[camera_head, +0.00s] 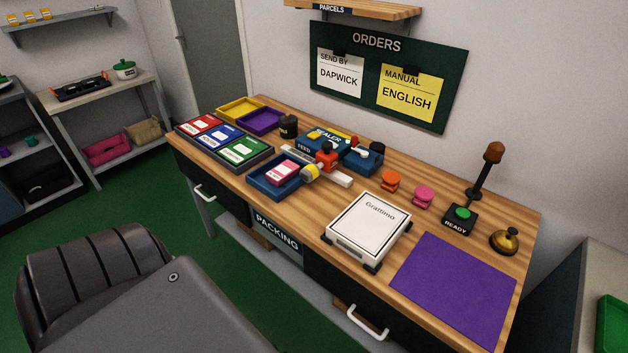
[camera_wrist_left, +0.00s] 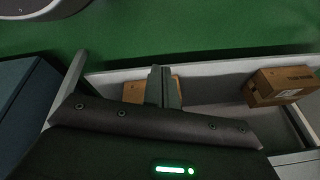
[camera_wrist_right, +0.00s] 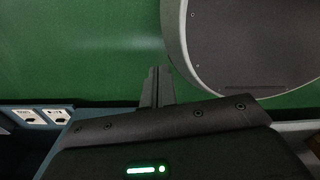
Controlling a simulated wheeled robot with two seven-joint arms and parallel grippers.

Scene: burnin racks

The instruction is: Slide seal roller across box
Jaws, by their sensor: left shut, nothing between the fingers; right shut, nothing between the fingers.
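The blue sealer station (camera_head: 318,137), marked SEALER and FEED, stands at the back middle of the wooden bench in the head view. A red-knobbed part (camera_head: 326,156), likely the seal roller, sits at its front on a pale rail (camera_head: 338,179). A yellow and grey part (camera_head: 311,172) is beside it. A small pink box (camera_head: 283,172) lies in a blue tray (camera_head: 262,185) to the left. A white box labelled Grattimo (camera_head: 367,226) sits front middle. My left gripper (camera_wrist_left: 165,72) and right gripper (camera_wrist_right: 157,72) are shut and empty, above the floor area, away from these things.
Red, blue and green cards lie in a dark tray (camera_head: 262,162) at left. Orange (camera_head: 390,181) and pink (camera_head: 423,196) spools, a READY button (camera_head: 460,214), a bell (camera_head: 504,241) and a purple mat (camera_head: 456,288) are at right. Brown cartons (camera_wrist_left: 282,86) show below the left gripper.

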